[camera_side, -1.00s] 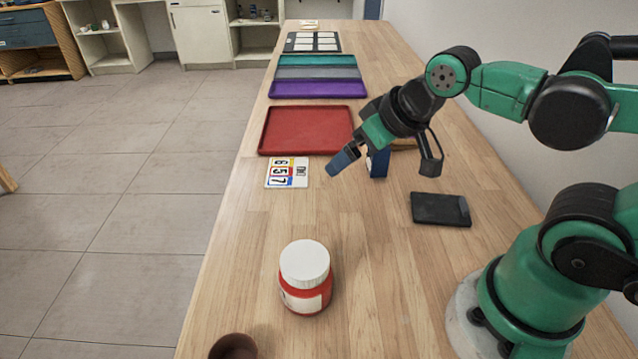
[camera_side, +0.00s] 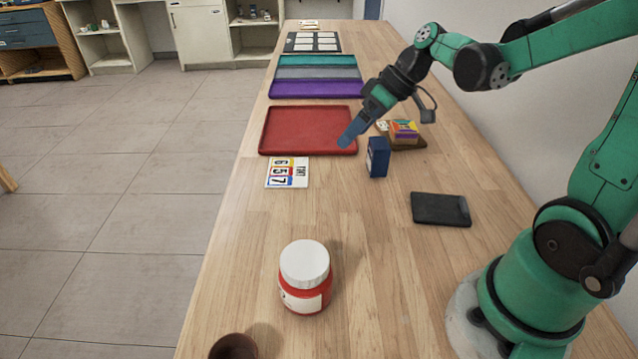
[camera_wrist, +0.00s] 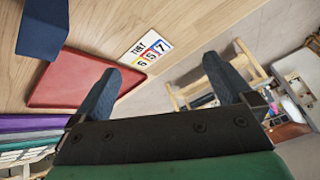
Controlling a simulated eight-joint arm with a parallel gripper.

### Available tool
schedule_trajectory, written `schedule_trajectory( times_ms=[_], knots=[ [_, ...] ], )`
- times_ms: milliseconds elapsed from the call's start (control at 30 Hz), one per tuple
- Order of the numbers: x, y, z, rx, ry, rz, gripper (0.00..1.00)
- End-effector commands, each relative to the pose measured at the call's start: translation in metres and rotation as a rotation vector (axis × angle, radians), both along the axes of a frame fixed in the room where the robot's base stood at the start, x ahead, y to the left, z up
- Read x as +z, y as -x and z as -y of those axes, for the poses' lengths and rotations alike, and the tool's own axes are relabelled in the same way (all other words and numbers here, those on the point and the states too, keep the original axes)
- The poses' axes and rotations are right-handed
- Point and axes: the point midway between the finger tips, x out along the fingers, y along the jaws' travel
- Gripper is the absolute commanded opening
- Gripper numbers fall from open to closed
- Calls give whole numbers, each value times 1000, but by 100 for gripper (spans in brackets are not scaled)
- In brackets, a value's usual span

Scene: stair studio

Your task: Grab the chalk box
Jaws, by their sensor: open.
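A small dark blue box (camera_side: 377,158) stands upright on the table, right of and below my gripper in the side view. A colourful box (camera_side: 404,131) lies on a brown wooden board (camera_side: 408,143) just behind it. No readable label shows which of the two is the chalk box. My gripper (camera_side: 349,138) is open and empty, above the near right corner of the red tray, apart from both boxes. In the wrist view the blue box (camera_wrist: 43,28) shows at the upper left, outside the space between my fingers (camera_wrist: 165,85).
The red tray (camera_side: 308,131) lies left of the blue box, with a number card (camera_side: 287,172) before it. A black flat case (camera_side: 441,209) lies to the right. A red jar with a white lid (camera_side: 305,277) stands nearer. Purple, grey and teal trays lie farther back.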

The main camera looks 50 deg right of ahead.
Motion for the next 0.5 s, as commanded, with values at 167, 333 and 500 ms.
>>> schedule_trajectory(
  times_ms=[167, 333, 500],
  knots=[
    [-20, -12, 53, 156, -123, 161, 100],
    [-39, -4, 94, 289, -176, 385, 100],
    [-55, 11, 120, 374, -174, 569, 100]
  ],
)
